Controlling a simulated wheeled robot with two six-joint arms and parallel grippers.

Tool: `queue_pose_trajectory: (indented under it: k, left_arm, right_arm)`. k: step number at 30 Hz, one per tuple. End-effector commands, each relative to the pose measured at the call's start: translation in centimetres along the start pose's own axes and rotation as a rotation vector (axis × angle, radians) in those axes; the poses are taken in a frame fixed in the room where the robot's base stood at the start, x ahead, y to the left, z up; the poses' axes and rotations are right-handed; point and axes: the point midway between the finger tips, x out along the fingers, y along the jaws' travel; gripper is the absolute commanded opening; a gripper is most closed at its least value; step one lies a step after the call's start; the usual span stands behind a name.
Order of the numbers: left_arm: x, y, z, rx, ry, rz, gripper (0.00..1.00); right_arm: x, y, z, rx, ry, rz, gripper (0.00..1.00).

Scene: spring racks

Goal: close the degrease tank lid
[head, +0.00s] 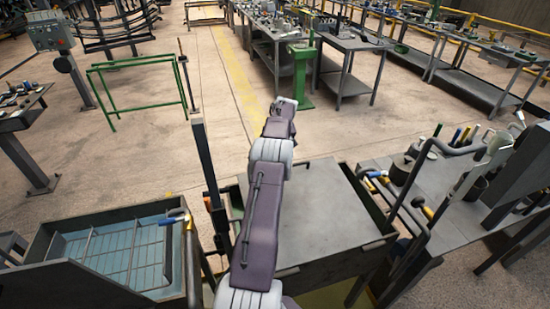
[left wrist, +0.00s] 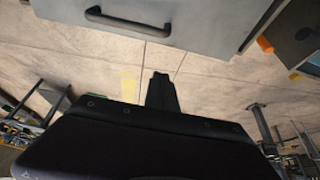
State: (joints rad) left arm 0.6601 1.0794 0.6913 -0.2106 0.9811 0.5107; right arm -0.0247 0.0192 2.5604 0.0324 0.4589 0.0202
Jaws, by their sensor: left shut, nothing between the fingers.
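An open tank with blue liquid and a wire grid (head: 130,250), apparently the degrease tank, stands at the lower left of the head view. A pipe-like handle (head: 178,218) with blue and yellow parts is at its right side. I cannot tell which part is its lid. My left gripper (head: 281,108) is at the end of the arm that reaches up the middle of the head view, well beyond and right of the tank. In the left wrist view the gripper (left wrist: 160,92) is shut and empty. A grey panel with a dark bar handle (left wrist: 127,21) shows above it, apart from the fingers.
A dark flat-topped stand (head: 325,200) is right of my arm. A cluttered bench (head: 460,200) with tools is at the right. A dark post (head: 205,170) rises between tank and arm. A green frame (head: 135,85) stands behind; open floor lies around it.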

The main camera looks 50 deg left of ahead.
Motion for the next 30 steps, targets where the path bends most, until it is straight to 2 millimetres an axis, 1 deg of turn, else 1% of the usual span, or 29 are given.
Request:
queue_pose_trajectory:
  k: [1, 4, 7, 10, 11, 12, 14, 15, 17, 20, 21, 24, 27, 30]
  left_arm:
    - [-0.9, 0.0, -0.2, 0.000, 0.002, 0.001, 0.00]
    - [-2.4, 0.1, -0.7, 0.001, 0.001, 0.001, 0.00]
    - [-3.2, 0.0, -0.8, 0.001, 0.000, 0.001, 0.00]
    - [-3.5, 0.0, -0.9, 0.001, -0.001, 0.000, 0.00]
    - [-3.5, 0.0, -0.9, 0.001, -0.001, 0.000, 0.06]
    - [-3.5, 0.0, -0.9, 0.009, -0.002, 0.000, 0.17]
    - [-3.5, 0.0, -0.9, 0.061, -0.001, 0.000, 0.33]
    - [-3.5, 0.1, -1.0, 0.134, 0.002, 0.002, 0.36]
    - [-3.4, 0.5, -0.9, 0.295, 0.002, 0.020, 0.36]
    - [-2.7, 1.9, 0.5, 0.647, -0.014, 0.090, 0.36]
    - [-2.5, 2.5, 1.2, 0.789, -0.015, 0.128, 0.36]
    - [-2.0, 3.7, 2.7, 1.118, 0.010, 0.226, 0.36]
    - [-1.9, 4.4, 4.0, 1.382, 0.069, 0.319, 0.36]
    - [-1.8, 4.6, 4.9, 1.549, 0.139, 0.387, 0.36]
  right_arm:
    - [0.3, 0.0, 0.0, 0.000, 0.000, 0.000, 0.00]
    - [0.2, 0.0, 0.0, 0.000, 0.001, 0.000, 0.00]
    - [0.2, 0.0, 0.0, 0.000, 0.001, 0.000, 0.00]
    - [0.2, 0.0, 0.0, 0.000, 0.001, 0.000, 0.00]
    - [0.2, 0.0, 0.0, 0.000, 0.001, 0.000, 0.00]
    - [0.2, 0.0, 0.0, 0.000, 0.001, 0.000, 0.00]
    - [0.2, 0.0, 0.0, 0.000, 0.001, 0.000, 0.00]
    - [0.2, 0.0, 0.0, 0.000, 0.001, 0.000, 0.00]
    - [0.2, 0.0, 0.0, 0.000, 0.001, 0.000, 0.00]
    - [0.2, 0.0, 0.0, 0.000, 0.001, 0.000, 0.00]
    - [0.3, 0.0, 0.0, 0.000, 0.001, 0.000, 0.00]
    - [0.9, 0.0, 0.1, 0.000, 0.001, 0.000, 0.00]
    - [1.7, 0.0, 0.1, 0.000, 0.001, 0.000, 0.00]
    - [2.6, 0.1, 0.2, 0.000, 0.001, 0.000, 0.00]
